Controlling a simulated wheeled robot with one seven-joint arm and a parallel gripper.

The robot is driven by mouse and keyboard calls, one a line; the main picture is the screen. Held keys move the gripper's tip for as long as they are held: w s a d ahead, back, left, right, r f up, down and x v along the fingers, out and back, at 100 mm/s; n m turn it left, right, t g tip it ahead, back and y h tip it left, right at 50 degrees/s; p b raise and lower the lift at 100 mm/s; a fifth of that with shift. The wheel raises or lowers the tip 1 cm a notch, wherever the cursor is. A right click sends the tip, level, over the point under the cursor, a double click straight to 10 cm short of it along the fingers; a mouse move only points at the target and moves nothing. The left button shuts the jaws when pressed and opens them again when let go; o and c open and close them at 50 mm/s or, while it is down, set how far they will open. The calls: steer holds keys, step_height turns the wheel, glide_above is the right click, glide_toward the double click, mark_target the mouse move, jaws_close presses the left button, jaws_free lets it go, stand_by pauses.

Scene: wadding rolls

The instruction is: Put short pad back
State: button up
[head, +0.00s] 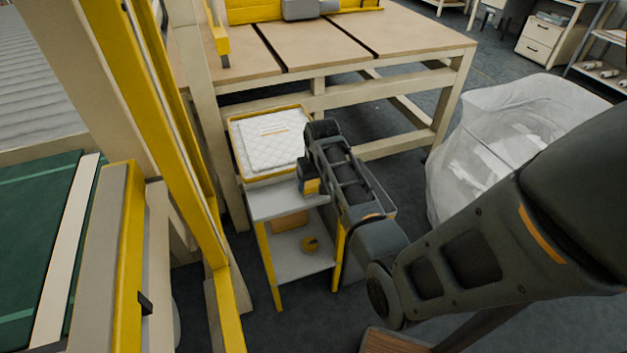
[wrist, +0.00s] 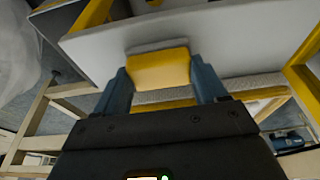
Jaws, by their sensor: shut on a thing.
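My gripper (head: 309,180) is shut on a short yellow pad (head: 312,187) with a pale grey edge. In the wrist view the pad (wrist: 160,70) sits between my two blue-grey fingers (wrist: 163,82). It is held at the front part of the small cart's grey top (head: 285,201); whether it touches the top cannot be told. Part of the pad is hidden by my gripper in the head view.
A yellow-rimmed tray (head: 238,150) with white quilted wadding (head: 275,150) sits on the cart behind my gripper. The lower shelf (head: 290,262) holds an orange block (head: 290,222) and a round yellow item (head: 310,244). A yellow post (head: 185,130) stands left; a clear bag (head: 490,150) right.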

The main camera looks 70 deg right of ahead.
steer(key=shift+f, duration=0.2)
steer(key=o, duration=1.1)
steer(key=shift+r, duration=0.1)
